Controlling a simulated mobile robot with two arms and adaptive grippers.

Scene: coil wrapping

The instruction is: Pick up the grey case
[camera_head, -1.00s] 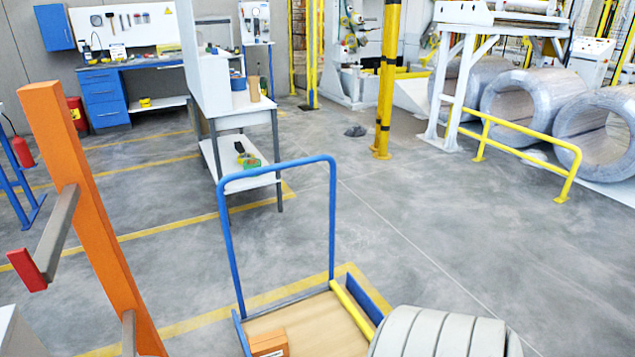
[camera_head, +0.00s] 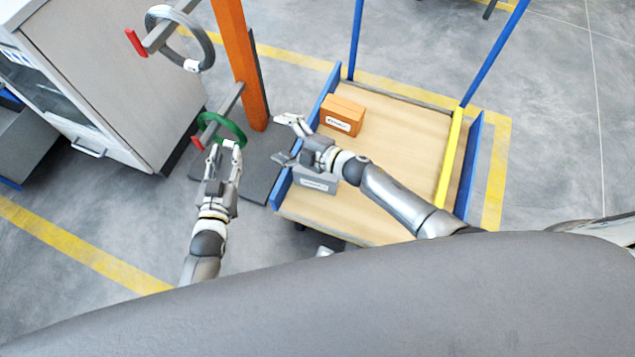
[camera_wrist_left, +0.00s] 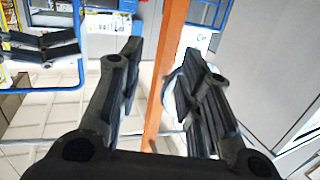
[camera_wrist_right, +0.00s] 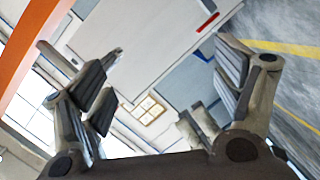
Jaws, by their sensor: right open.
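The grey case (camera_head: 317,180) is a small box with a white label, lying on the wooden deck of a cart near its left edge. My right gripper and wrist partly cover it in the head view. My right gripper (camera_head: 283,139) is open and empty, with its fingers spread towards the left, above the cart's left edge. My left gripper (camera_head: 225,148) is open, left of the cart, pointing up the picture. Its fingertips appear close to a green ring; I cannot tell whether they touch. The left wrist view shows its fingers (camera_wrist_left: 165,75) apart.
The cart (camera_head: 395,150) also carries an orange box (camera_head: 342,115) and has blue side edges and a yellow bar (camera_head: 449,158). An orange post (camera_head: 239,60) has arms holding a grey ring (camera_head: 206,48) and the green ring (camera_head: 233,128). A grey cabinet (camera_head: 125,70) stands at left.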

